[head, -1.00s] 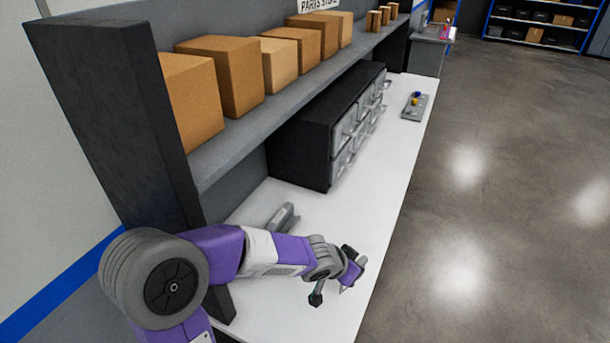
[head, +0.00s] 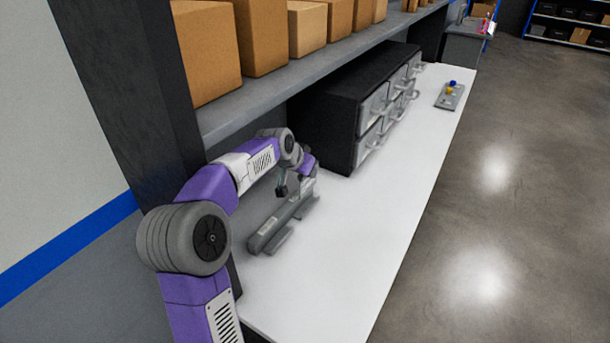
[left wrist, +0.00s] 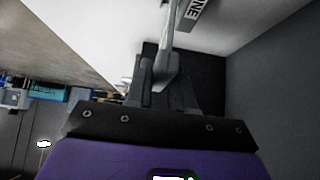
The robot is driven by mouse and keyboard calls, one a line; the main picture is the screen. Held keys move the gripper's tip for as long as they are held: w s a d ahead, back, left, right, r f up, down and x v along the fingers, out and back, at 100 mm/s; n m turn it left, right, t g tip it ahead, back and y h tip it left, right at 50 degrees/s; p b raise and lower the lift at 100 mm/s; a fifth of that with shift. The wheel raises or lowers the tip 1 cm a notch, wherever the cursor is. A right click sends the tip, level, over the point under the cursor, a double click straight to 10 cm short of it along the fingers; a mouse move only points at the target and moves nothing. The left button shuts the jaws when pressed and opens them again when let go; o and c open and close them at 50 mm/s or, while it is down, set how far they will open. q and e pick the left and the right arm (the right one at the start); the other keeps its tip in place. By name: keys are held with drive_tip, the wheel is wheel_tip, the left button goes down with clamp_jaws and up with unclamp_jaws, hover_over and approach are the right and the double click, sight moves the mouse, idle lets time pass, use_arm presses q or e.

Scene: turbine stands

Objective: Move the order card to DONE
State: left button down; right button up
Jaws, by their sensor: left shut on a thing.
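My left gripper (head: 296,176) is at the far end of a low grey rack (head: 270,231), which lies on the white worktop against the back. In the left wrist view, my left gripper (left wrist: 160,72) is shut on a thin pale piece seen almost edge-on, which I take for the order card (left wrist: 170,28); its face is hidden. Beside it, a grey label (left wrist: 197,10) shows the letters "ONE", with the rest cut off. In the head view the card is hidden by the gripper. I cannot tell whether the card touches the rack. My right gripper is out of view.
A black drawer cabinet (head: 338,120) stands just beyond the gripper. A shelf (head: 240,108) with several cardboard boxes runs above. A grey tray (head: 450,96) with small coloured parts lies at the far end. The front of the worktop (head: 350,245) is clear.

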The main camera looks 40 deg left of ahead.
use_arm(q)
drive_tip(key=shift+a, duration=0.35)
wheel_tip(320, 180, down, 5)
drive_tip(key=b, duration=0.4)
drive_tip(key=shift+r, duration=0.2)
drive_tip(key=shift+f+b, duration=0.4)
drive_tip(key=shift+f, duration=0.2)
idle(0.7)
drive_tip(key=shift+f, duration=0.15)
drive_tip(key=shift+s+d+f+b, duration=0.1)
drive_tip(key=shift+f+b, duration=0.25)
drive_tip(key=shift+f, duration=0.15)
